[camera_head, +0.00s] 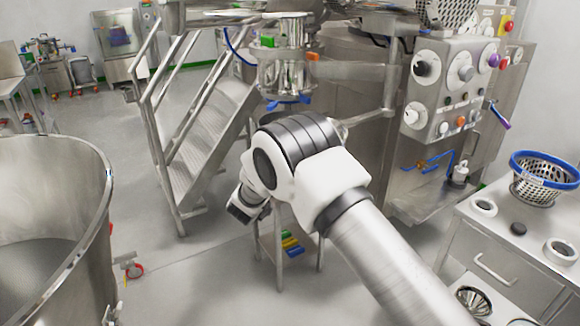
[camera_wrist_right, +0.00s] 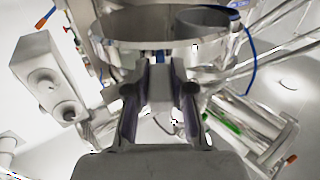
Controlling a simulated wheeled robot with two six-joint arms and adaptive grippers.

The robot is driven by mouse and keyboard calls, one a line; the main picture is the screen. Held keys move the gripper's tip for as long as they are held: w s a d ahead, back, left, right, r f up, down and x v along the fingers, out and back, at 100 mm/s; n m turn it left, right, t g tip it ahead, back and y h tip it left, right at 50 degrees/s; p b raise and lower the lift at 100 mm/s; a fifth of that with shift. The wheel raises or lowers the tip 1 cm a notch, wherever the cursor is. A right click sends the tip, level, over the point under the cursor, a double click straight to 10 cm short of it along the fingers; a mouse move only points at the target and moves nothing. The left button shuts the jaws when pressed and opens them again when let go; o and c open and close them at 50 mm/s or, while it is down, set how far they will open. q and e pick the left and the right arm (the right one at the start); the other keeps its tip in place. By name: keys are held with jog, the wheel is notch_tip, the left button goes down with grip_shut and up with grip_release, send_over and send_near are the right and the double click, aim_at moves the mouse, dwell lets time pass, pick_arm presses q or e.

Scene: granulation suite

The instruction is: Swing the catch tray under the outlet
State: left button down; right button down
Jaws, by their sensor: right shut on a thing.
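My right arm reaches in from the bottom of the head view, its gripper (camera_head: 247,205) low at the centre, left of the wrist and partly hidden by it. In the right wrist view the two dark fingers of my right gripper (camera_wrist_right: 160,95) are closed on a small grey part below a round steel rimmed pan (camera_wrist_right: 150,40), which looks like the catch tray. In the head view I cannot make out the tray, as my arm covers that area. The steel outlet (camera_head: 283,68), with blue clamps at its lower end, hangs above and beyond my wrist. My left gripper is out of view.
A steel staircase (camera_head: 200,130) stands left of the outlet. A control box (camera_head: 455,85) with knobs is at the right. A large steel bin (camera_head: 85,180) fills the left foreground. A bench with a blue-rimmed basket (camera_head: 545,178) is at the right.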

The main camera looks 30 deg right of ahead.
jog(key=c, duration=1)
grip_release()
jog(key=shift+d, duration=0.1)
jog(key=v, duration=0.7)
jog(key=shift+a, duration=0.2)
jog(key=shift+s, duration=0.1)
